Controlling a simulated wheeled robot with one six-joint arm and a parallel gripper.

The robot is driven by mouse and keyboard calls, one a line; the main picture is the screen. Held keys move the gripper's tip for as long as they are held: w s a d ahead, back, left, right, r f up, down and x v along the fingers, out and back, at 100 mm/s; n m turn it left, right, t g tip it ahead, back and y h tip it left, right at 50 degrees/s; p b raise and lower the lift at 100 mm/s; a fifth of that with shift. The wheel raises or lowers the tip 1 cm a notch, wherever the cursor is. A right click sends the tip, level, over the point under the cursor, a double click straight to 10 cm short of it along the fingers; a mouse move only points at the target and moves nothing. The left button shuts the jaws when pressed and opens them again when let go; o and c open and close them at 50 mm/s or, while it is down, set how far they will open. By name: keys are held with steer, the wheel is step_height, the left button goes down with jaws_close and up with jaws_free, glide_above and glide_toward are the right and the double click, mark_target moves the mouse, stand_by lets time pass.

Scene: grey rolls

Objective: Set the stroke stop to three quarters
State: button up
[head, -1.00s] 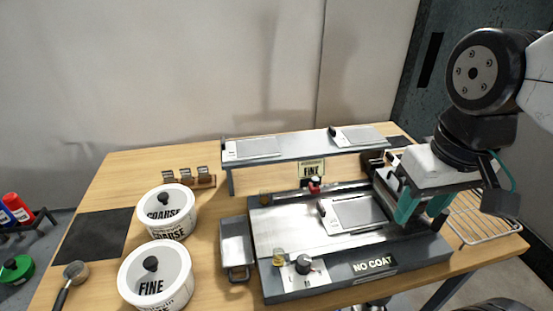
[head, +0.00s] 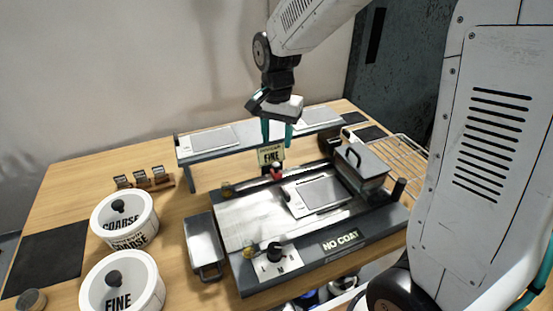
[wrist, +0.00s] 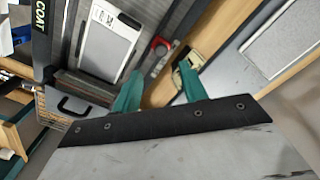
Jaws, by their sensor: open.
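The coating machine (head: 232,215) sits on the wooden table with a bright metal bed and a NO COAT label (head: 341,240). A small red-topped piece (head: 277,171), which looks like the stroke stop, sits on the rail along the back of the bed. It shows red in the wrist view (wrist: 160,42); its scale cannot be read.
A raised shelf (head: 185,153) with flat plates runs behind the machine. A handled block (head: 365,165) stands at the bed's right end. A black dial (head: 274,252) is at the front left. FINE (head: 122,283) and COARSE (head: 125,220) tubs and a wire rack (head: 400,150) flank the machine.

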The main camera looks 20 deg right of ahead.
mark_target(276, 164)
step_height(276, 164, down, 8)
steer(key=shift+w+f, duration=0.1)
stand_by(0.4)
jaws_close()
